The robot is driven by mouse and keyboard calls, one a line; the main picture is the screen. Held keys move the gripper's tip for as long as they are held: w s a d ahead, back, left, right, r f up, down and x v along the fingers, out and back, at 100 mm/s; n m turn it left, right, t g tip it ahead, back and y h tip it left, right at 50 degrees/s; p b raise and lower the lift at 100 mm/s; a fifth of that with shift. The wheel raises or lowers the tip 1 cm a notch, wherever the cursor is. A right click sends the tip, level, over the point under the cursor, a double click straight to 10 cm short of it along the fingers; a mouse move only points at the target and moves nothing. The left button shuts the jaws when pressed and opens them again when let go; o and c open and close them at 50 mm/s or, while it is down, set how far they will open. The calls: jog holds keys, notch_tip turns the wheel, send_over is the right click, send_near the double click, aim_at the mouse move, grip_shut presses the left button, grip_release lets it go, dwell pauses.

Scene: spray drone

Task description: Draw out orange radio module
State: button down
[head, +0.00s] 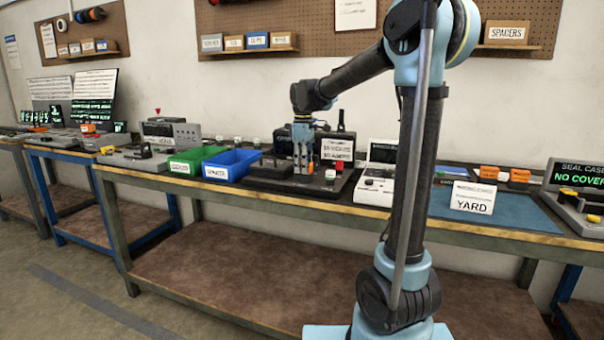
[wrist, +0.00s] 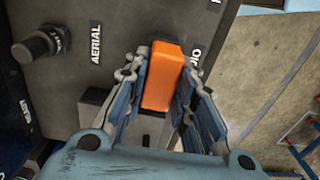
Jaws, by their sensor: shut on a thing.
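The orange radio module (wrist: 162,76) is a small upright block between the two fingers of my gripper (wrist: 160,92) in the wrist view. My gripper is shut on it, with a finger along each side. The module stands at a dark grey panel (wrist: 90,20) with a label reading AERIAL and another label partly hidden by the fingers. Whether the module's lower end is still seated in the panel is hidden.
A black knob (wrist: 38,46) stands beside the AERIAL label. In the head view a green bin (head: 190,163) and a blue bin (head: 232,165) stand left of my gripper.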

jog(key=shift+r, duration=0.15)
jog(key=shift+r, duration=2.85)
